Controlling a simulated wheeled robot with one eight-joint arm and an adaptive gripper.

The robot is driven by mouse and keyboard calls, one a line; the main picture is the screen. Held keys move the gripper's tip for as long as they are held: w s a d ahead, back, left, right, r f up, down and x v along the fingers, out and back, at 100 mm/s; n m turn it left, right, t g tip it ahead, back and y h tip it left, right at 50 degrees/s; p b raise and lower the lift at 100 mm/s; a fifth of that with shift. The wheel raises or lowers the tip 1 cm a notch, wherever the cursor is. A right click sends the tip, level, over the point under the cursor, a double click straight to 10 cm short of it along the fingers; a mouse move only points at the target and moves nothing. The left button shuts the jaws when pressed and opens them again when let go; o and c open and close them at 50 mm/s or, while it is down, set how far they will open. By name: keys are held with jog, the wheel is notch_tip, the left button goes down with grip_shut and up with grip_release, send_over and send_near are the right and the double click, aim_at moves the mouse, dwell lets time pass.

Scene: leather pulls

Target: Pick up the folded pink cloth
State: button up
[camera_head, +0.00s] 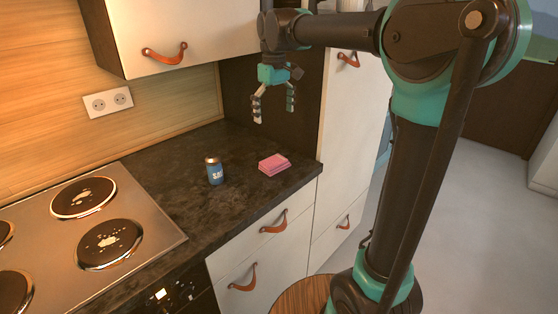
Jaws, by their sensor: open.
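The folded pink cloth (273,164) lies flat on the dark countertop, near its right end and close to the front edge. My gripper (273,118) hangs above the counter with its fingers pointing down. It is open and empty. In the picture it is straight above the cloth, with a clear gap between them. How far it is from the cloth in depth is hard to tell.
A small blue can (214,171) stands upright left of the cloth. A stove (150,225) with several hotplates is further left. A tall white cabinet (345,140) borders the counter's right end. A wall cabinet (180,30) hangs above. The dark countertop (185,195) is otherwise mostly clear.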

send_over(275, 160)
jog(key=f, duration=1.1)
jog(key=shift+s+f, duration=0.2)
jog(key=shift+f, duration=0.15)
jog(key=shift+w+f, duration=0.15)
jog(key=shift+f, duration=1.15)
jog(key=shift+w+f, duration=0.1)
jog(key=shift+f, duration=1.2)
jog(key=shift+c, duration=0.6)
jog(key=c, duration=0.8)
jog(key=shift+r, duration=0.15)
notch_tip(275, 160, up, 20)
jog(key=shift+f, duration=0.1)
